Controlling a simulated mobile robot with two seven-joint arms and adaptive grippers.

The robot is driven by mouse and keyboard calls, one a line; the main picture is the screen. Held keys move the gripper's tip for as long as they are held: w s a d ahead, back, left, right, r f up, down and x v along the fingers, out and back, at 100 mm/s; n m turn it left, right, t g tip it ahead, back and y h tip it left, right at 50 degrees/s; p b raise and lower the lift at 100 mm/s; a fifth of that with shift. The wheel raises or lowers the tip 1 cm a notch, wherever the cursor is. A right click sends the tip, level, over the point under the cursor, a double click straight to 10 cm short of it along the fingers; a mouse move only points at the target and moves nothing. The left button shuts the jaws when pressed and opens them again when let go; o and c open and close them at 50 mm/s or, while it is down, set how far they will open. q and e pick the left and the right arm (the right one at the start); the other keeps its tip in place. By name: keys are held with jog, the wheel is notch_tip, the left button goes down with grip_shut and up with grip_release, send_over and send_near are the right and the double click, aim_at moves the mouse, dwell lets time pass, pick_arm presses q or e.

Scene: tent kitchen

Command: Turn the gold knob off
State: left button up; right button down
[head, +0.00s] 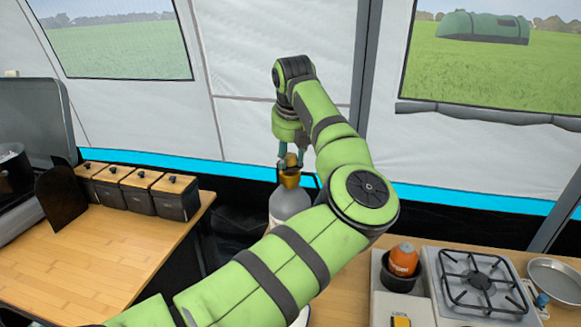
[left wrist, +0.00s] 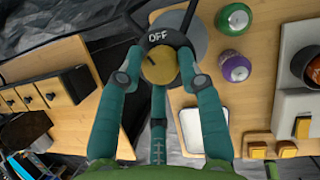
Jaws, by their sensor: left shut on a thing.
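The gold knob (head: 291,180) sits on top of a grey gas cylinder (head: 288,204). In the left wrist view the round gold knob (left wrist: 160,67) lies below a dark band marked OFF (left wrist: 158,37), with the grey cylinder top (left wrist: 190,30) behind. My left gripper (head: 290,162) points down over the cylinder. In the left wrist view its teal fingers (left wrist: 159,63) are on both sides of the knob, shut on it. My arm hides part of the cylinder in the head view. My right gripper is in neither view.
A gas stove (head: 478,283) and an orange canister (head: 403,260) stand at the right. Several dark boxes (head: 125,185) with wooden lids line the left counter. Green (left wrist: 235,19) and purple (left wrist: 234,66) cans stand near the cylinder in the wrist view.

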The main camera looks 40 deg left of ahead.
pick_arm(q)
jog(key=m+b, duration=0.1)
jog(key=m+t+b, duration=0.1)
jog(key=m, duration=0.1)
jog(key=m+h+b, duration=0.1)
jog(key=shift+w+a+r+b, duration=0.1)
jog(key=shift+a+r+b, duration=0.1)
jog(key=shift+r+b, duration=0.1)
jog(key=shift+m, duration=0.3)
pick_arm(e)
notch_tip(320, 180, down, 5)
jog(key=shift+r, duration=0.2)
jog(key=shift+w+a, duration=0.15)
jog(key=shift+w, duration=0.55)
pick_arm(q)
jog(key=o, duration=0.9)
jog(key=shift+o, duration=1)
jog(key=shift+w, duration=0.1)
jog(key=shift+d+f, duration=0.1)
jog(key=shift+f, duration=0.1)
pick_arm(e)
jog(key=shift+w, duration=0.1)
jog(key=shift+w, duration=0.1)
